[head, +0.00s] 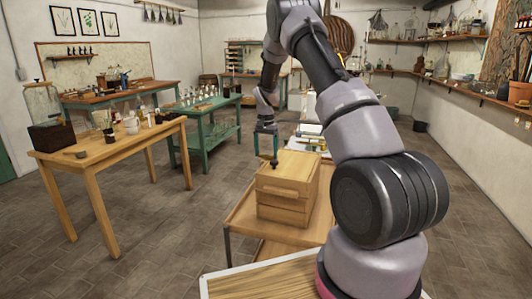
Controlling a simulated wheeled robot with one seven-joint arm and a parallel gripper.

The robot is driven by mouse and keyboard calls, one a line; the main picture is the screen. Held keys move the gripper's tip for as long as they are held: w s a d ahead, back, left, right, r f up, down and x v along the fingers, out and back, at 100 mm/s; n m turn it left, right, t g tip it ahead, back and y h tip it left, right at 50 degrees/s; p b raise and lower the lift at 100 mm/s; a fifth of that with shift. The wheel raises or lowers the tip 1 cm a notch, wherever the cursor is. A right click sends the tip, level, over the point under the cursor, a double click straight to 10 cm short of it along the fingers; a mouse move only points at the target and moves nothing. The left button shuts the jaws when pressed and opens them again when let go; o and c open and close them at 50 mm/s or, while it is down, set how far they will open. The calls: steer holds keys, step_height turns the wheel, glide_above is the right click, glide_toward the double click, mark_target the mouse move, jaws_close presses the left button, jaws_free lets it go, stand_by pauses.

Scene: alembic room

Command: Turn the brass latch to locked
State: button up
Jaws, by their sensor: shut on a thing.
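A pale wooden box (286,209) stands on a low wooden table in front of me, with a flat lid and a raised strip across its front. My gripper (271,156) points down at the far left of the box's top. Its fingers are shut on a small brass piece (274,163), which I take to be the brass latch. The fingers hide much of the latch, and it is too small to tell which way it is turned.
The low wooden table (243,216) bears the box, with papers and small items behind it. A wooden table (128,140) with jars stands at the left, and a green table (205,115) behind it. Tiled floor lies clear between them.

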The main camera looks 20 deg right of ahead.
mark_target(266, 155)
steer(key=o, duration=1.1)
steer(key=shift+r, duration=0.1)
step_height(266, 155, up, 11)
steer(key=shift+f, duration=0.15)
